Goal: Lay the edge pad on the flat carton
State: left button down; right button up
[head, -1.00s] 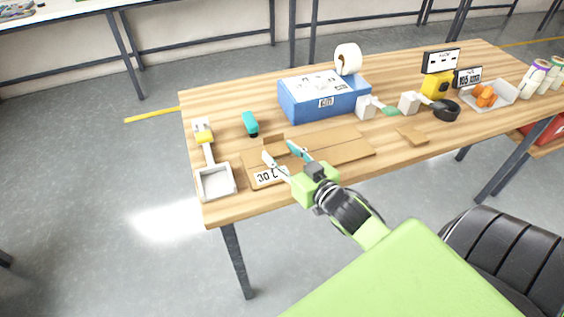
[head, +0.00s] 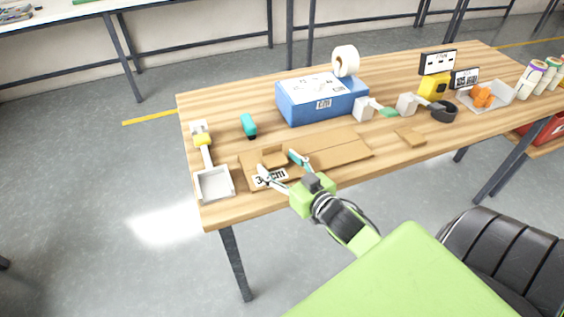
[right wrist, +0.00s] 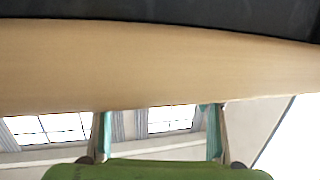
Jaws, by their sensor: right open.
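The flat carton (head: 340,152) is a brown cardboard sheet lying on the wooden table, with a "30 cm" label at its near left. A small brown folded piece (head: 273,157), apparently the edge pad, is at the carton's left part, just beyond and between my right fingertips; whether it lies flat on the carton is hard to tell. My right gripper (head: 276,163) is open over the carton's near left part. The right wrist view shows the gripper's spread teal-tipped fingers (right wrist: 161,125) with nothing clearly held. My left gripper is not in view.
A blue box (head: 322,102) stands behind the carton.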

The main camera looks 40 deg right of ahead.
jog(key=s+r, duration=0.2)
jog(key=s, duration=0.9)
jog(key=shift+s+b, duration=0.35)
jog(key=shift+s, duration=0.05)
jog(key=shift+s, duration=0.1)
